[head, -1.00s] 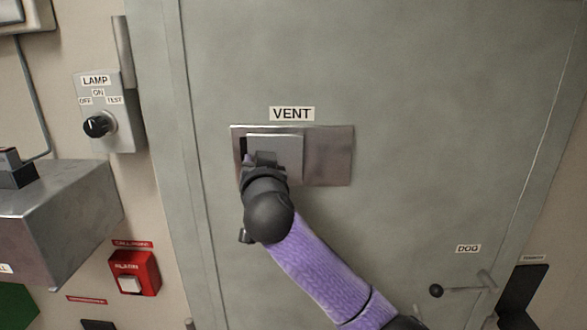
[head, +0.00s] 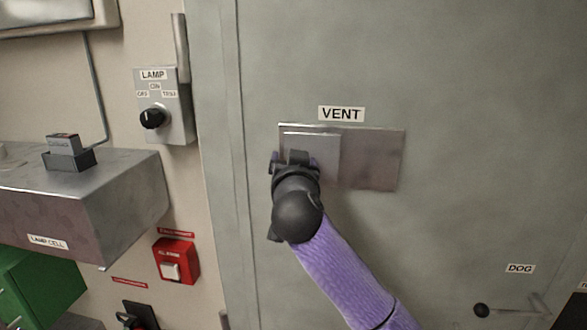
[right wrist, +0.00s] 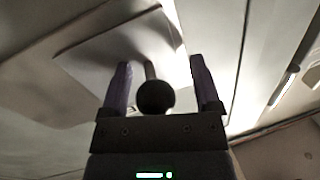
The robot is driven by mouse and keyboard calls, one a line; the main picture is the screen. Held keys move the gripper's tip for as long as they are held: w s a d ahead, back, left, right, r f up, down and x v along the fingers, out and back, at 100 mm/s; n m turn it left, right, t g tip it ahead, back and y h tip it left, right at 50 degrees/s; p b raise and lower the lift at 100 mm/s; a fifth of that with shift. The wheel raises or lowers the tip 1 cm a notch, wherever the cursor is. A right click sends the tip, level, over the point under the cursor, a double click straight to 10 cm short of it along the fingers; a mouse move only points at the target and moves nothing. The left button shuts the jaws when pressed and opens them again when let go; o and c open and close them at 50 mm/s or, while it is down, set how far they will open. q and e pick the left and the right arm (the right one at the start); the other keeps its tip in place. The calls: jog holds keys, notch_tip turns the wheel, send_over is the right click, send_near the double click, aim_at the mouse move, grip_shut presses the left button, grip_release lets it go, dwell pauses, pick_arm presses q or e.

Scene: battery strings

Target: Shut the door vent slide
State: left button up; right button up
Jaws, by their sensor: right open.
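The vent's steel plate (head: 375,160) is on the grey door under the VENT label. The flat slide panel (head: 318,146) sits at the left end of the plate, and no dark opening shows beside it. My right gripper (head: 295,160) is in front of the slide's left part and hides its lower left. In the right wrist view, a round dark knob (right wrist: 155,97) on a short stem stands out from the slide (right wrist: 110,55). My right gripper (right wrist: 162,85) is open, with a finger on each side of the knob and gaps between. My left gripper is not in view.
The lamp switch box (head: 176,108) is on the wall left of the door. A metal lamp cell box (head: 100,200), a red alarm box (head: 178,262) and a green box (head: 40,290) are at the left. The DOG handle (head: 482,310) is at the lower right.

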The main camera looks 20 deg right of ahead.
jog(key=b+v, duration=0.3)
jog(key=v, duration=0.6)
jog(key=shift+s+a, duration=0.2)
